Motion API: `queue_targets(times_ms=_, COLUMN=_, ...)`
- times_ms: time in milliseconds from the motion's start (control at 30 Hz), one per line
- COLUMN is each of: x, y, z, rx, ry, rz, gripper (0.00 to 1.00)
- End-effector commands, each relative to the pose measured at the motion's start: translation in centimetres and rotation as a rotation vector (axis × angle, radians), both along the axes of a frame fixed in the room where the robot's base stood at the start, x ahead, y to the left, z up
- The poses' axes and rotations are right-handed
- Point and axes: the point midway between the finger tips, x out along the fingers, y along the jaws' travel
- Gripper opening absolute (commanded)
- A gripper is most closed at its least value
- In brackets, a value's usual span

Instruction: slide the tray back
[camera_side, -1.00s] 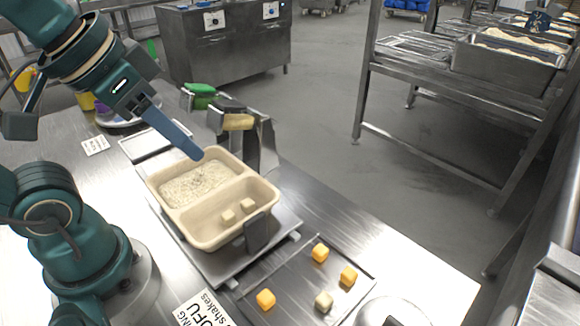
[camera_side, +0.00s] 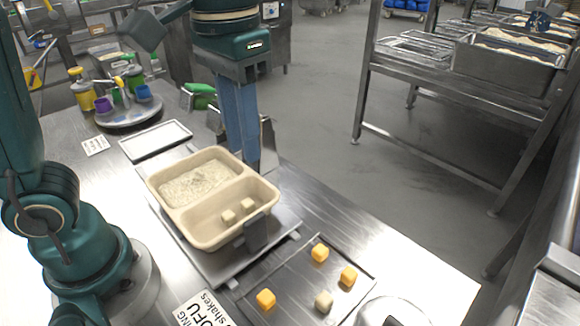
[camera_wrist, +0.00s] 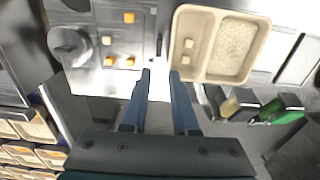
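The beige two-compartment tray (camera_side: 211,240) sits upright on a metal platform (camera_side: 225,268). Its left compartment holds rice (camera_side: 195,184) and its right one holds two pale cubes (camera_side: 238,210). The tray also shows in the wrist view (camera_wrist: 205,77), at the upper right. My gripper (camera_side: 246,168) points down just beyond the tray's far side. In the wrist view its two blue fingers (camera_wrist: 160,74) are apart with nothing between them, and the right fingertip appears close to the tray's corner. I cannot tell whether it touches the tray.
A metal plate (camera_side: 288,292) with several orange and pale cubes lies at the front right. A dark upright bracket (camera_side: 257,234) stands against the tray's near right side. Holders with utensils (camera_wrist: 245,106) stand beyond the tray. An empty shallow tray (camera_side: 155,140) and a bottle turntable lie behind.

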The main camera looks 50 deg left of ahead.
Motion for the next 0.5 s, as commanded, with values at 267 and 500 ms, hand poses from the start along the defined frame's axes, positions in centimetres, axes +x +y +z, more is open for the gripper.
queue_targets(times_ms=267, x=0.1, y=-0.3, z=-2.5, rx=0.007, ry=0.027, rz=0.0, gripper=0.28)
queue_targets(times_ms=500, x=0.1, y=-0.3, z=-5.9, rx=0.007, ry=0.028, rz=0.0, gripper=0.28)
